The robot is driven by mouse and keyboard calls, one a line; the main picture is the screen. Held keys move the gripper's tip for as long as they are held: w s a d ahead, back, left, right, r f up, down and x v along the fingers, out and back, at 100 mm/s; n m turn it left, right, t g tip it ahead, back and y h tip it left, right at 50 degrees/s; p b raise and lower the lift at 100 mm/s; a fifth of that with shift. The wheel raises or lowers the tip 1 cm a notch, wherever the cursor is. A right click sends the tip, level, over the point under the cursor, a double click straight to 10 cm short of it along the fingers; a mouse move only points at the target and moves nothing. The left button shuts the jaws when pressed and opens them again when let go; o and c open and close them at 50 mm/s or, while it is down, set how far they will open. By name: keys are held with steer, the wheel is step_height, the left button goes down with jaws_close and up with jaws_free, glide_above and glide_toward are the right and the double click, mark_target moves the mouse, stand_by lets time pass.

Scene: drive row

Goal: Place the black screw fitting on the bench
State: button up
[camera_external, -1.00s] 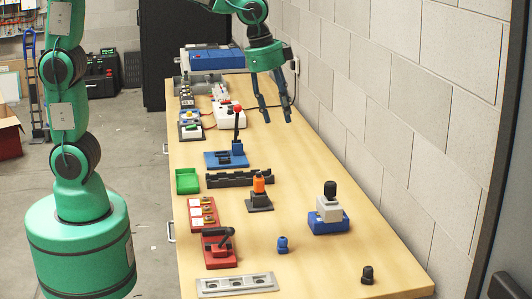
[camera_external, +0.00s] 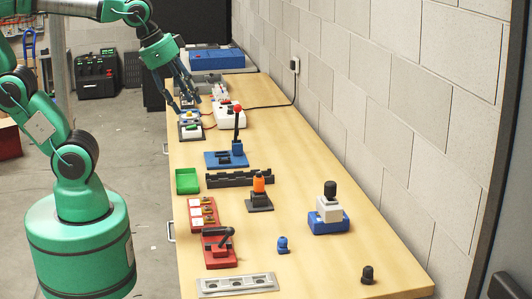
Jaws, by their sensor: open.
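A small black screw fitting (camera_external: 367,275) stands upright on the bench (camera_external: 315,215) near its front right corner. Another black knob-shaped piece (camera_external: 330,190) sits on top of a white block on a blue base (camera_external: 329,222); I cannot tell whether it is the same kind of fitting. My gripper (camera_external: 186,98) is open and empty. It points down over the far left part of the bench, close to the small switch blocks, and is far from both black pieces.
A blue fitting (camera_external: 283,245) stands left of the black one. A grey socket plate (camera_external: 237,284), red fixtures (camera_external: 218,248), a green tray (camera_external: 187,181), a black rack (camera_external: 239,179) and a red-knobbed lever (camera_external: 238,125) line the left side. A block wall bounds the right.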

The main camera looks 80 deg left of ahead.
steer(key=shift+n, duration=0.7)
steer(key=shift+s+a+f, duration=0.15)
steer(key=shift+s+f, duration=0.1)
steer(key=shift+s, duration=0.4)
steer(key=shift+s+a+f, duration=0.2)
steer(key=shift+s+f, duration=0.1)
steer(key=shift+s, duration=0.4)
steer(key=shift+s+a+f, duration=0.15)
steer(key=shift+s+f, duration=0.1)
steer(key=shift+s, duration=0.4)
